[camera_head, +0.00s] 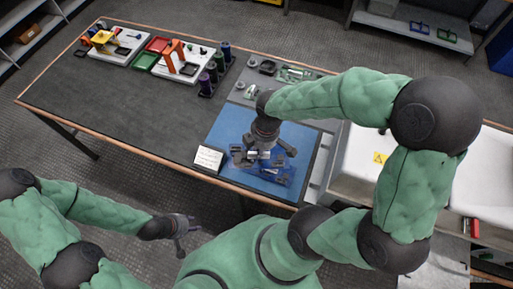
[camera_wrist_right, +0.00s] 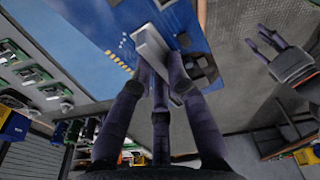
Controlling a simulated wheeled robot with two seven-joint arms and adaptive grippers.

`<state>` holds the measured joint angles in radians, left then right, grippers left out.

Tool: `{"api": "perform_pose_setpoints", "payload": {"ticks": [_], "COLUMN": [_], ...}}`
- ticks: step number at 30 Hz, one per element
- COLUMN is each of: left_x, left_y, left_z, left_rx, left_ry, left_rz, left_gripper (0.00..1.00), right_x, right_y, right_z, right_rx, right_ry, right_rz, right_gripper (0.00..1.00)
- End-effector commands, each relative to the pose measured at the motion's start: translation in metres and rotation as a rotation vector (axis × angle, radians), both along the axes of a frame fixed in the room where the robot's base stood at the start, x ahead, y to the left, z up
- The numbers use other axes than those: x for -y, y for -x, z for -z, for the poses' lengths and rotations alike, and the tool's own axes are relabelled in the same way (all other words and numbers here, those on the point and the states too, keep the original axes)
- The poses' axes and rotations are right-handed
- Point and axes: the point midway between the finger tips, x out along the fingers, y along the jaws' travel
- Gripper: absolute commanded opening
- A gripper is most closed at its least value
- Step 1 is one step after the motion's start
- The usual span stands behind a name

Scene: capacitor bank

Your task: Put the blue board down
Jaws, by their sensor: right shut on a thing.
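The blue board (camera_head: 274,176) is a blue circuit board with dark and grey parts, in the head view low over the blue mat (camera_head: 232,127). My right gripper (camera_head: 264,158) is shut on the board. In the wrist view its fingers (camera_wrist_right: 160,85) close around a grey block on the blue board (camera_wrist_right: 193,25). Whether the board touches the mat cannot be told. My left gripper (camera_head: 183,235) is empty, its fingers apart, off the table's front edge; it also shows in the wrist view (camera_wrist_right: 268,42).
Purple and green cylinders (camera_head: 212,72) and white trays (camera_head: 117,43) are further back. A grey panel of small parts (camera_head: 290,74) lies behind the mat. The table's left middle (camera_head: 120,105) is clear.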

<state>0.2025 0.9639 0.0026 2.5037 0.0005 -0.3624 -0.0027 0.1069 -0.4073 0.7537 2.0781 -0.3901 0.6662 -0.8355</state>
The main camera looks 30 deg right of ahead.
Motion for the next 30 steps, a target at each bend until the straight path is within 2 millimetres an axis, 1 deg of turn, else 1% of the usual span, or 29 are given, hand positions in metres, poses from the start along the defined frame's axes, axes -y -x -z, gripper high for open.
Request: {"api": "perform_pose_setpoints", "payload": {"ticks": [1, 3, 6, 9, 12, 15, 17, 20, 30], "left_x": [0.0, 0.0, 0.0, 0.0, 0.0, 0.0, 0.0, 0.0, 0.0], "left_y": [0.0, 0.0, 0.0, 0.0, 0.0, 0.0, 0.0, 0.0, 0.0], "left_z": [0.005, 0.008, 0.012, 0.015, 0.017, 0.018, 0.02, 0.025, 0.05], "left_rx": [-0.001, -0.001, 0.0, 0.0, 0.001, 0.001, 0.001, 0.001, 0.001], "left_ry": [0.0, 0.0, 0.0, 0.0, 0.0, 0.0, 0.0, 0.0, 0.0], "left_rz": [0.0, 0.0, 0.0, 0.0, 0.0, 0.0, 0.0, 0.0, 0.0], "left_gripper": [0.4, 0.4, 0.4, 0.4, 0.4, 0.4, 0.4, 0.4, 0.4], "right_x": [0.02, 0.043, 0.073, 0.096, 0.111, 0.12, 0.123, 0.127, 0.143], "right_y": [0.0, 0.002, 0.006, 0.011, 0.016, 0.018, 0.017, 0.005, -0.064], "right_z": [0.005, 0.008, 0.012, 0.015, 0.016, 0.017, 0.019, 0.026, 0.059], "right_rx": [-0.001, -0.001, 0.0, -0.001, -0.001, 0.0, -0.001, -0.001, -0.001], "right_ry": [0.001, 0.001, 0.001, 0.0, 0.0, 0.0, -0.001, -0.001, -0.002], "right_rz": [0.061, 0.126, 0.209, 0.273, 0.317, 0.338, 0.345, 0.346, 0.344], "right_gripper": [0.0, 0.0, 0.0, 0.0, 0.0, 0.0, 0.0, 0.0, 0.0]}}
